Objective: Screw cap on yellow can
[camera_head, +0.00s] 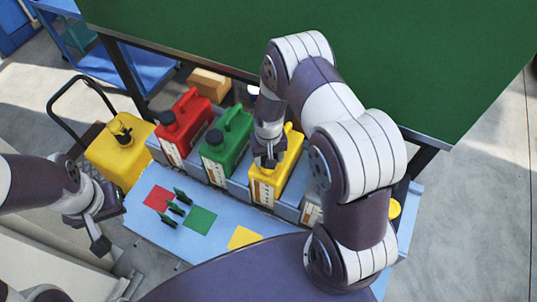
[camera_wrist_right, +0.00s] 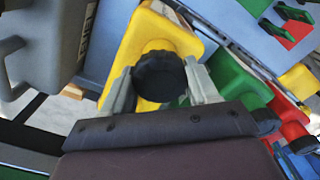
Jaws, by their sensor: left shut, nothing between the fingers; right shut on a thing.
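The yellow can (camera_head: 276,178) stands upright in the blue holder, right of the green can (camera_head: 227,145) and the red can (camera_head: 183,128). My right gripper (camera_head: 268,161) is over its top. In the right wrist view, the right gripper (camera_wrist_right: 163,88) is shut on a black cap (camera_wrist_right: 160,76), with one finger on each side. The cap is at the top of the yellow can (camera_wrist_right: 152,38); its thread and seating are hidden. My left gripper (camera_head: 103,243) is shut and empty, left of the blue table, away from the cans.
The blue table (camera_head: 150,225) carries a red square (camera_head: 158,197), a green square (camera_head: 200,219) and a yellow square (camera_head: 243,237), with dark green upright pieces (camera_head: 176,208) near the first two. A yellow container (camera_head: 120,158) stands at the left. A green panel (camera_head: 430,60) is behind.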

